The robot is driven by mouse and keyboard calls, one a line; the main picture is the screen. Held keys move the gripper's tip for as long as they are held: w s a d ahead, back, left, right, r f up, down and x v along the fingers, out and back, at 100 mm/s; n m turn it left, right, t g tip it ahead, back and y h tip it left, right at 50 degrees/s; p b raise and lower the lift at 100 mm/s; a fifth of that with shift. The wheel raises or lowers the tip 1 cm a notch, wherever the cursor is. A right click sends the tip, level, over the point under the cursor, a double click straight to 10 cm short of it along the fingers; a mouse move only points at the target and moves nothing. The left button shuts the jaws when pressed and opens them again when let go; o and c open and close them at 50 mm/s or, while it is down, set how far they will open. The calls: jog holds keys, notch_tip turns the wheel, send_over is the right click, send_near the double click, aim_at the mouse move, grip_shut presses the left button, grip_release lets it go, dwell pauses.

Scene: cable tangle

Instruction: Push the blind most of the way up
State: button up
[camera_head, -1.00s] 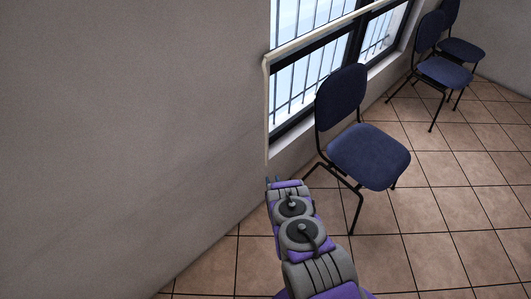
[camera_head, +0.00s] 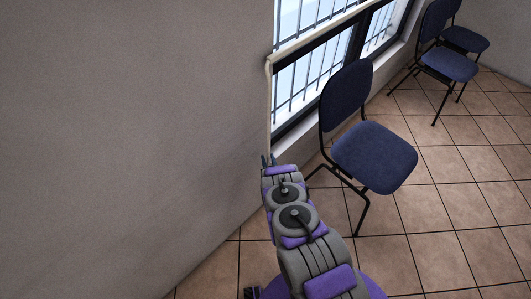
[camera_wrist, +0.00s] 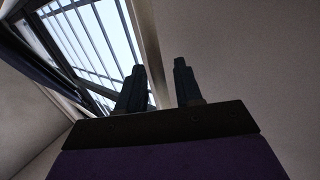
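The window (camera_head: 312,78) has bars behind its glass and a dark frame. A pale cream rail (camera_head: 318,33) crosses it at a slant, and a pale vertical strip (camera_head: 268,105) runs down its left edge. I cannot tell which of these belongs to the blind; no blind cloth is clear. My gripper (camera_head: 268,160) is by the wall at the lower end of that strip. In the wrist view its two dark fingers (camera_wrist: 160,88) stand apart with nothing held between them. The pale strip (camera_wrist: 148,45) shows beyond and between them; contact cannot be told.
A blue chair (camera_head: 372,155) stands just right of my arm, below the window. More blue chairs (camera_head: 448,63) stand farther along the wall. Bare wall (camera_head: 130,130) fills the left. Tiled floor (camera_head: 445,215) is open at the right.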

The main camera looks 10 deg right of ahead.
jog(key=shift+w, duration=0.55)
jog(key=shift+c, duration=0.4)
grip_shut()
